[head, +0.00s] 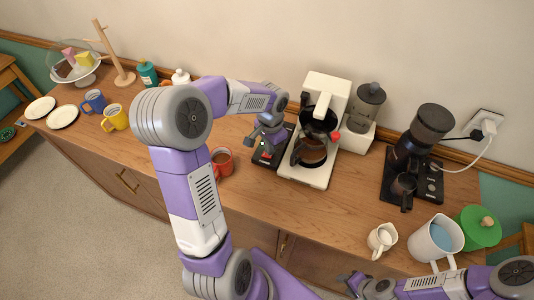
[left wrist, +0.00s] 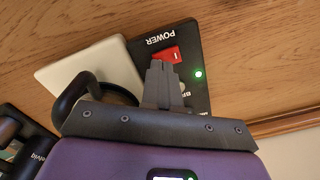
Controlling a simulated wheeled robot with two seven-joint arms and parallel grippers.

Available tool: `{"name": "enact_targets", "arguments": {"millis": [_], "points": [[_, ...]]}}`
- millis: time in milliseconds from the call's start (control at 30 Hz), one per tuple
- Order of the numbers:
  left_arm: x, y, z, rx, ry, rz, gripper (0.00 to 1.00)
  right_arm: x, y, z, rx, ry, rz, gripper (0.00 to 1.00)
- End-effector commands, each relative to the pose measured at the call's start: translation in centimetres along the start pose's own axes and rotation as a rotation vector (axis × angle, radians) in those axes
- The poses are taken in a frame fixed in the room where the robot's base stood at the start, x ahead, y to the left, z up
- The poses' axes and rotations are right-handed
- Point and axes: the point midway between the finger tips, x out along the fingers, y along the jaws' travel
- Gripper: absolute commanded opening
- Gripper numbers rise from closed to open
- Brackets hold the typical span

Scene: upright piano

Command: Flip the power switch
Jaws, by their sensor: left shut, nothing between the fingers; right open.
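A black power panel (head: 259,161) lies on the wooden counter just left of the coffee maker. In the left wrist view the panel (left wrist: 194,41) shows the word POWER, a red switch (left wrist: 172,53) and a bright green light (left wrist: 198,74). My left gripper (head: 266,140) is shut and empty, above the panel. In the left wrist view its fingertips (left wrist: 160,64) are right beside the red switch and hide part of it; I cannot tell whether they touch it. My right gripper (head: 352,281) is open and empty, low at the front, away from the panel.
A red mug (head: 222,160) is to the left.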

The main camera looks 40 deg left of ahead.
Motion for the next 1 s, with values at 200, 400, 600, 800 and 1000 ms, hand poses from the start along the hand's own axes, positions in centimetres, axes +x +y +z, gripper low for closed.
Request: {"name": "enact_targets", "arguments": {"millis": [200, 400, 600, 800, 1000], "points": [[0.4, 0.0, 0.0, 0.000, 0.000, 0.000, 0.00, 0.3, 0.1, 0.0, 0.000, 0.000, 0.000, 0.45], [0.7, 0.0, 0.0, 0.000, 0.000, 0.000, 0.00, 0.5, 0.2, 0.0, 0.000, 0.000, 0.000, 0.45], [1.0, 0.0, 0.0, 0.000, 0.000, 0.000, 0.00, 0.7, 0.3, 0.0, 0.000, 0.000, 0.000, 0.45], [1.3, 0.0, 0.0, 0.000, -0.001, 0.000, 0.00, 0.9, 0.3, 0.0, 0.000, 0.000, 0.000, 0.45], [1.6, 0.0, 0.0, 0.000, -0.001, 0.000, 0.00, 1.1, 0.4, -0.1, 0.000, 0.000, 0.000, 0.45]]}}
